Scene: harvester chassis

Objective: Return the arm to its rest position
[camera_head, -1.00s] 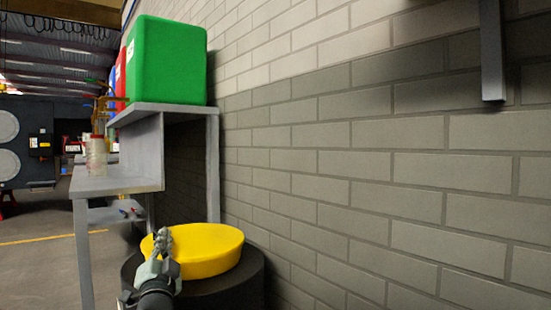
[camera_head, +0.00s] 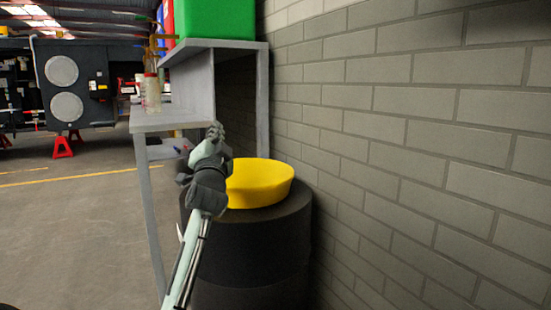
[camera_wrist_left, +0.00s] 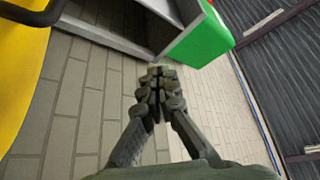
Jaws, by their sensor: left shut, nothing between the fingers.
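My left gripper (camera_head: 215,132) is raised in front of the yellow round lid (camera_head: 260,182) in the head view. Its fingers point up and are together, with nothing between them. My left arm reaches up to it from the bottom of the picture. In the left wrist view the closed fingers (camera_wrist_left: 158,78) stand in front of the brick wall and a grey shelf. My right gripper is not in view.
The yellow lid sits on a dark drum (camera_head: 255,245) beside the brick wall (camera_head: 400,180). A grey workbench (camera_head: 185,120) with a green bin (camera_head: 215,18) and a jar (camera_head: 152,92) stands behind. Open floor (camera_head: 75,230) lies left, with red stands (camera_head: 63,147) farther back.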

